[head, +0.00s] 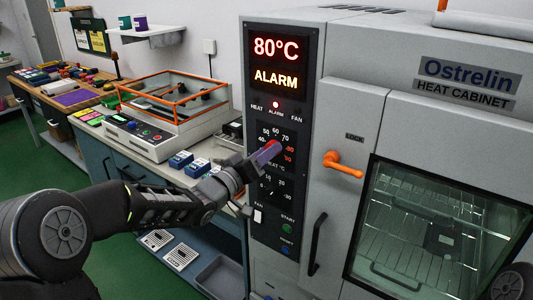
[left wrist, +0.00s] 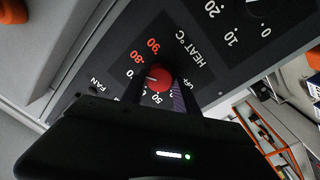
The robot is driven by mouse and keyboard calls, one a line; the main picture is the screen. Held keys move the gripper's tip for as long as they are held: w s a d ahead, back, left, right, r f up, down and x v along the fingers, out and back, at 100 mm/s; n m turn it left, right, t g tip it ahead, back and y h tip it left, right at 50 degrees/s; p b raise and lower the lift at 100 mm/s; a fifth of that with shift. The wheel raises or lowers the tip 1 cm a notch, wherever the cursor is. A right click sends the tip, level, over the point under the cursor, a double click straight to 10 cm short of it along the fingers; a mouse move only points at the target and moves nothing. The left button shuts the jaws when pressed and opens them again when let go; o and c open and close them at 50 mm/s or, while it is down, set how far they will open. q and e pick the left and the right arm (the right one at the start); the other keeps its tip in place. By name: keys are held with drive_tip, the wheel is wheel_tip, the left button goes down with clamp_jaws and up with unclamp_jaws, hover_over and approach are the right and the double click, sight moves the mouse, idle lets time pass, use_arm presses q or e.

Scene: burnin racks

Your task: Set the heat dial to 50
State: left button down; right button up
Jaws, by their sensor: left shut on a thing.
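The heat dial is a red knob (head: 270,147) on the black control panel of the grey Ostrelin heat cabinet. Its printed scale runs from white numbers to red 80 and 90. My left gripper (head: 262,157) reaches in from the left and is shut on the knob. In the left wrist view the red knob (left wrist: 160,79) sits between the two fingers, which hide part of the scale. A small pale mark on the knob points left in that view, near the 70 to 80 side; I cannot read it exactly. The display (head: 276,62) reads 80°C and ALARM. My right gripper is not in view.
A red alarm lamp (head: 275,104) is lit above the dial. The fan dial (head: 268,190) and green start button (head: 288,228) lie below. An orange door handle (head: 343,164) sticks out to the right. A bench with an orange-framed unit (head: 172,98) stands left.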

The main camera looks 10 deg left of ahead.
use_arm(q)
drive_tip(key=n+y+p, duration=0.1)
drive_tip(key=n, duration=0.9)
drive_tip(key=n+y+p, duration=0.1)
drive_tip(key=n, duration=1)
drive_tip(key=shift+d+p, duration=0.15)
drive_tip(key=shift+p, duration=0.25)
drive_tip(key=shift+f, duration=0.1)
drive_tip(key=c, duration=0.9)
unclamp_jaws()
drive_tip(key=shift+s, duration=0.15)
drive_tip(key=b+v, duration=0.1)
drive_tip(key=v, duration=0.6)
drive_tip(key=shift+s, duration=0.3)
